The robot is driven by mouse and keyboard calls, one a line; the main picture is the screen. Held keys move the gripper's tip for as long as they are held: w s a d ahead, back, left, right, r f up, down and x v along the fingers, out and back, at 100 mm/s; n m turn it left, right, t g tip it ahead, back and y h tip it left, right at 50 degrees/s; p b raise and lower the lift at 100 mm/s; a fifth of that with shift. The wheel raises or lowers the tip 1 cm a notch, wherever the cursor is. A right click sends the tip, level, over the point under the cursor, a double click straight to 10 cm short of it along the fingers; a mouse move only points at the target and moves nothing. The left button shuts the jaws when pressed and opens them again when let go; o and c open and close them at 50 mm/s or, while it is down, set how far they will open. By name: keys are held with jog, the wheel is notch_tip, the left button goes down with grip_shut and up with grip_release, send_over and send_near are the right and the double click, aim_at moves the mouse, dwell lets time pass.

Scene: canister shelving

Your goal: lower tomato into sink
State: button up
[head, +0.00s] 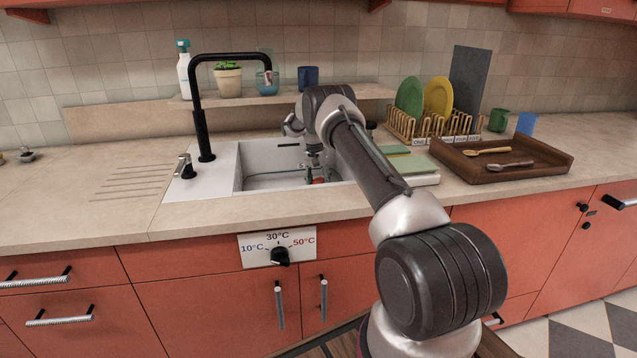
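The sink (247,178) is a white basin set into the counter, left of the picture's middle. My gripper (319,176) points down over the right part of the basin. A small red patch of the tomato (319,181) shows between its fingertips, and the fingers appear shut on it. The tomato is inside the basin's outline, below rim level as far as I can tell. My arm and the fingers hide most of it, and the gap to the basin floor is hard to judge.
A black faucet (204,130) arches over the sink's left side. A shelf (345,92) behind holds a soap bottle (184,72), a potted plant (228,80) and cups. A dish rack (430,128) and a wooden tray (555,162) stand right. The left counter is mostly clear.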

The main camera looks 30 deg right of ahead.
jog(key=o, duration=1.1)
jog(key=shift+o, duration=0.2)
